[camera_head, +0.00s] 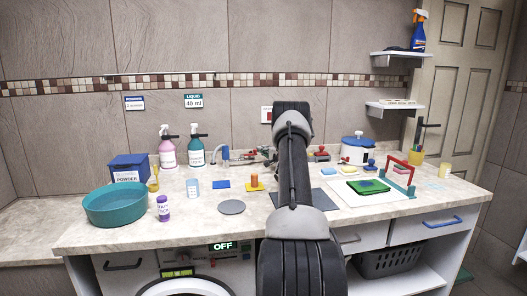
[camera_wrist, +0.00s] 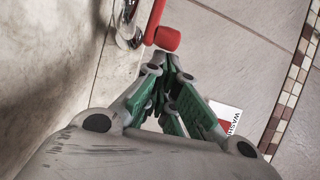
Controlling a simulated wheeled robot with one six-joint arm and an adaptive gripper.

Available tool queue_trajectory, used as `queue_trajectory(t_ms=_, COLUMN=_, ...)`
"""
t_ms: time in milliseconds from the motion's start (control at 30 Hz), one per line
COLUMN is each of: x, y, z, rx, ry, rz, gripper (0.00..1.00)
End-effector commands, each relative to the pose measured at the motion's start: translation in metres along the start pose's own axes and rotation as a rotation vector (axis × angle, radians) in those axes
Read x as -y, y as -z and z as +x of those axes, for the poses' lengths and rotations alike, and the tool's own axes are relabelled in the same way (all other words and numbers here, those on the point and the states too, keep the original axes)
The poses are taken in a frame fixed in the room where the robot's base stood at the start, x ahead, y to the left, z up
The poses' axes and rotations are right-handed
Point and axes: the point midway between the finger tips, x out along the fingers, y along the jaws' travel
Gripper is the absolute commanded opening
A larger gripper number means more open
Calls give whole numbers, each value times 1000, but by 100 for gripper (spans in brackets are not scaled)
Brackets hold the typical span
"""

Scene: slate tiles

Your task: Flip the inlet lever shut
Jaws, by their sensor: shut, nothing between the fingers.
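The inlet lever (camera_wrist: 166,38) shows in the wrist view as a red handle with a rounded end, at the top centre. It joins a shiny metal fitting (camera_wrist: 129,32) beside the wall. My gripper (camera_wrist: 170,63) has green-sided fingers that come together just below the lever's red end in the picture. It is shut and empty. The tips look close to the lever, but I cannot tell whether they touch it.
A wall label (camera_wrist: 228,115) with red on it is right of the fingers in the wrist view. On the worktop (camera_head: 120,233) are a teal basin (camera_head: 115,205), pump bottles (camera_head: 196,152), a white pot with a blue lid (camera_head: 357,148) and a red-handled item (camera_head: 321,155).

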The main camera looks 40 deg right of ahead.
Motion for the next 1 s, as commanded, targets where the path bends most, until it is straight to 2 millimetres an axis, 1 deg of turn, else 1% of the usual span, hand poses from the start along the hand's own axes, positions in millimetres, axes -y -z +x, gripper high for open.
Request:
queue_trajectory(t_ms=733, x=0, y=-4, z=-8, rx=-126, ry=-7, rz=-2, gripper=0)
queue_trajectory(t_ms=1000, x=1, y=-5, z=-11, rx=-132, ry=-8, rz=-3, gripper=0)
